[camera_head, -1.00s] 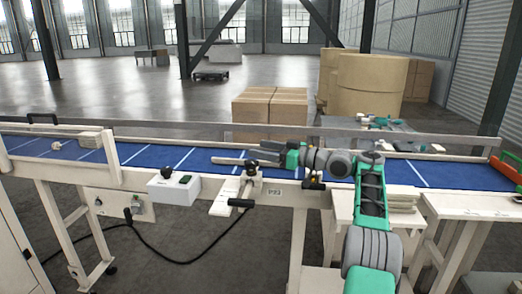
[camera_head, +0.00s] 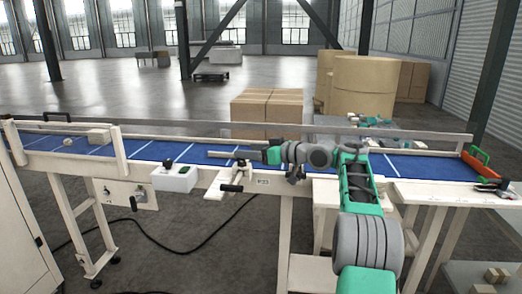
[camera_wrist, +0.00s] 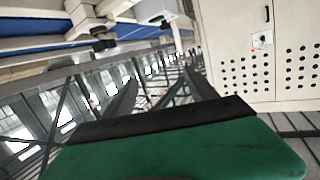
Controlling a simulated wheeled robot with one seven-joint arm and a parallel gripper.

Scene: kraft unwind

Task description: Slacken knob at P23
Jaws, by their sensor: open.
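The label P23 (camera_head: 262,182) is on the conveyor's front rail, partly blurred. Left of it is a cream bracket (camera_head: 215,187) with a black knob (camera_head: 240,163) on top and a black handle (camera_head: 231,188) at its front.
The blue conveyor belt (camera_head: 330,165) runs behind the rail. A white control box (camera_head: 174,178) stands left of the bracket. A cream side table (camera_head: 440,194) is at right, with a red and green piece (camera_head: 476,160) behind it. Cartons (camera_head: 267,108) stand behind the conveyor.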

